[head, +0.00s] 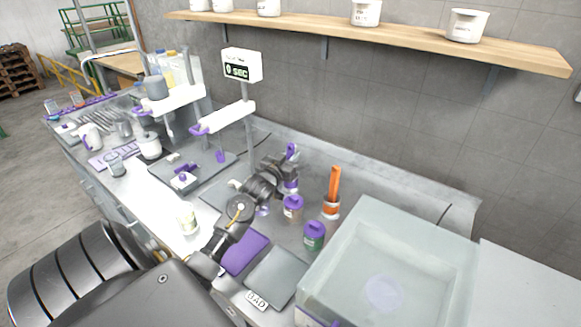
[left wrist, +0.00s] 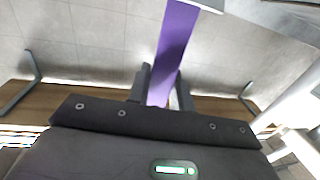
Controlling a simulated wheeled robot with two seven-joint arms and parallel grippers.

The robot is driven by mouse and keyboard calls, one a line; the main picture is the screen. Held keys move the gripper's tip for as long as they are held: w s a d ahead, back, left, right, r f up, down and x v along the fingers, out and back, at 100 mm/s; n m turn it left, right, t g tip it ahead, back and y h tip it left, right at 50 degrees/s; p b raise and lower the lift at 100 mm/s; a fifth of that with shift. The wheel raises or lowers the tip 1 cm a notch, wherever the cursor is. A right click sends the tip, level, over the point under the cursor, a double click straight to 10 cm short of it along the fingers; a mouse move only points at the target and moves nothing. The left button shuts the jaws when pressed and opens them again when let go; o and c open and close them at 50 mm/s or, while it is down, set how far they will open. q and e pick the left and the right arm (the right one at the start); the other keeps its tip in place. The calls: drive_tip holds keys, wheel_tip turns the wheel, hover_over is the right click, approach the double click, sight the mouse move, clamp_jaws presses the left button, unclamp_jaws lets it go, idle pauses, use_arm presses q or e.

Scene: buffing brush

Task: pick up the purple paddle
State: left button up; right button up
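The purple paddle (head: 292,150) stands upright toward the back of the bench, its top showing just above my left gripper (head: 284,168). In the left wrist view the paddle (left wrist: 174,45) is a flat purple strip running between the two dark fingers of my left gripper (left wrist: 162,88). The fingers lie close against both sides of it, and the gripper looks shut on it. A small jar (head: 291,186) shows just under the gripper; the paddle's lower part is hidden by the gripper in the head view. My right gripper is not in view.
Jars with purple lids (head: 293,203) and (head: 314,230) stand in front. A large clear basin (head: 345,240) fills the right. A wooden shelf (head: 400,38) runs along the wall above.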

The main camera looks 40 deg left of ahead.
use_arm(q)
clamp_jaws()
drive_tip(key=shift+r, duration=0.1)
